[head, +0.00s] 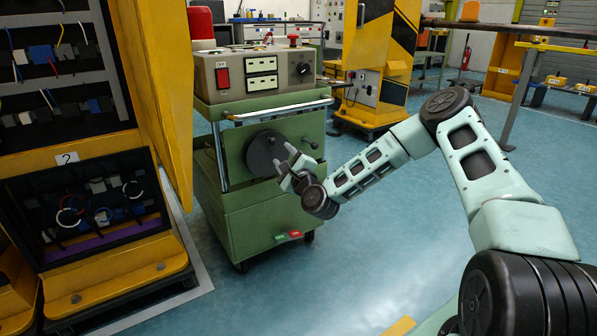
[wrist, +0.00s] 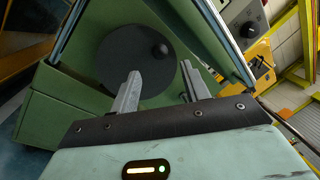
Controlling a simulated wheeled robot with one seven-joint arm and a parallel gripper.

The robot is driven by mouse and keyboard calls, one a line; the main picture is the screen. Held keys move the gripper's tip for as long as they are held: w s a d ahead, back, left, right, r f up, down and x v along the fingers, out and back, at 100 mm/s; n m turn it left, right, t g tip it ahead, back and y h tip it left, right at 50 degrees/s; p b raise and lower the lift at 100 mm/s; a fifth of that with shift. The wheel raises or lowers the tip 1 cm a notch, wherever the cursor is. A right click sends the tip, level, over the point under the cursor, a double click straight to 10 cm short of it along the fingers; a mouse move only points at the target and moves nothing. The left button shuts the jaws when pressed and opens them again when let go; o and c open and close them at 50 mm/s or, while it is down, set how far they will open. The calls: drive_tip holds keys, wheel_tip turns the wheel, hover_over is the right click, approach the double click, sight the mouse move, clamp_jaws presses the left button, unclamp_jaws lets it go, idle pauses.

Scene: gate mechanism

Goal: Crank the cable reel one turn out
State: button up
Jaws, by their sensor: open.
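The cable reel shows as a dark round disc (head: 262,152) on the front of a green wheeled cart (head: 262,213). In the wrist view the disc (wrist: 118,62) fills the upper middle, with a dark round crank knob (wrist: 160,50) near its right edge. My gripper (head: 287,172) is in front of the disc's lower right side in the head view. In the wrist view my gripper (wrist: 160,70) is open, its two grey fingers apart and pointing at the disc. The knob appears between and just beyond the fingertips. I see no contact, and the gap in depth is unclear.
A small dark lever (head: 309,144) sticks out right of the disc. A metal rail (head: 280,110) runs across the cart above the reel. A yellow cabinet (head: 165,90) stands close on the left. The floor (head: 370,240) right of the cart is clear.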

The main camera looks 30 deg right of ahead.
drive_tip(key=s+f+p, duration=0.1)
drive_tip(key=s, duration=0.8)
drive_tip(key=shift+s+a+f, duration=0.3)
drive_tip(key=shift+f, duration=0.05)
